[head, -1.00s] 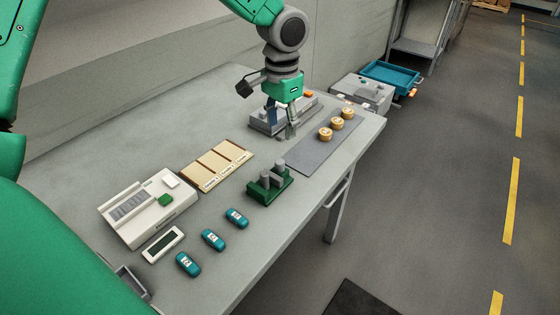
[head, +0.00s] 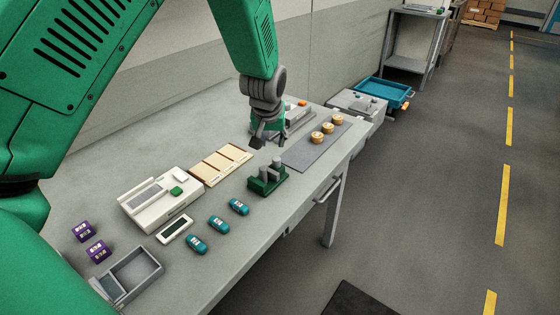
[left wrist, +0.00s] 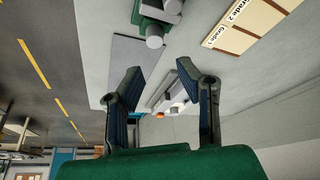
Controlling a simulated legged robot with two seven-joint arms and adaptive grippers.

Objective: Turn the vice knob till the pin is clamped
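The vice (head: 267,180) is a small green block with grey cylindrical parts on top, standing near the table's front edge. It also shows at the top of the left wrist view (left wrist: 154,12), partly cut off, with a grey round end (left wrist: 154,36) facing the camera. I cannot tell the pin from the knob among the grey parts. My left gripper (head: 263,143) is above and just behind the vice, apart from it. Its two fingers are spread and empty in the left wrist view (left wrist: 157,76). My right gripper is in neither view.
A tan grade board (head: 220,164) and a white device (head: 160,200) lie left of the vice. Several teal capsules (head: 218,224) lie in front. A grey mat (head: 300,155) with tan discs (head: 317,137) is to the right. Purple boxes (head: 98,251) and a grey tray (head: 150,276) are front left.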

